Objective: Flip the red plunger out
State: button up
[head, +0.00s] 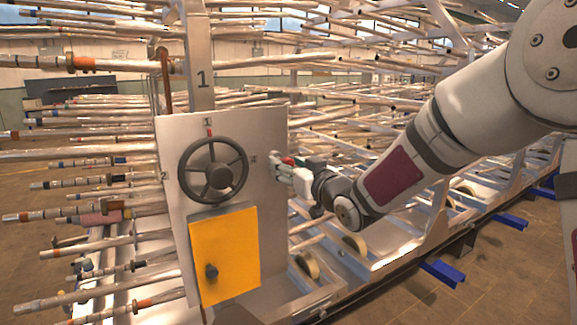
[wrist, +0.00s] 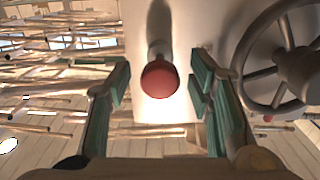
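The red plunger (wrist: 159,79) is a round red knob on a short metal stem, standing out from a pale panel (wrist: 190,25) in the wrist view. My gripper (wrist: 160,88) is open, with one green-padded finger on each side of the knob and a visible gap to each. In the head view my gripper (head: 298,174) is at the right edge of the panel (head: 270,130). A small red spot between its fingers there looks like the plunger (head: 288,160), mostly hidden.
A dark handwheel (head: 213,170) is on the panel's front, and also right of my gripper in the wrist view (wrist: 293,62). A yellow plate (head: 235,255) with a dark knob (head: 211,271) is below it. Long metal tubes crowd the left. Blue-footed framing stands at right.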

jog(key=v, duration=1.2)
jog(key=s+d+m+g+h, duration=0.35)
jog(key=s+d+h, duration=0.5)
jog(key=d, duration=0.45)
jog(key=s+d+f+m+g, duration=0.1)
jog(key=s+g, duration=0.2)
jog(key=s, duration=0.7)
jog(key=s+d+f+m+g+h, duration=0.1)
jog(key=s+d+f+m+g, duration=0.1)
jog(key=s, duration=0.9)
jog(key=shift+s+d+f+g, duration=0.15)
jog(key=shift+d+f+g, duration=0.05)
jog(key=shift+g, duration=0.25)
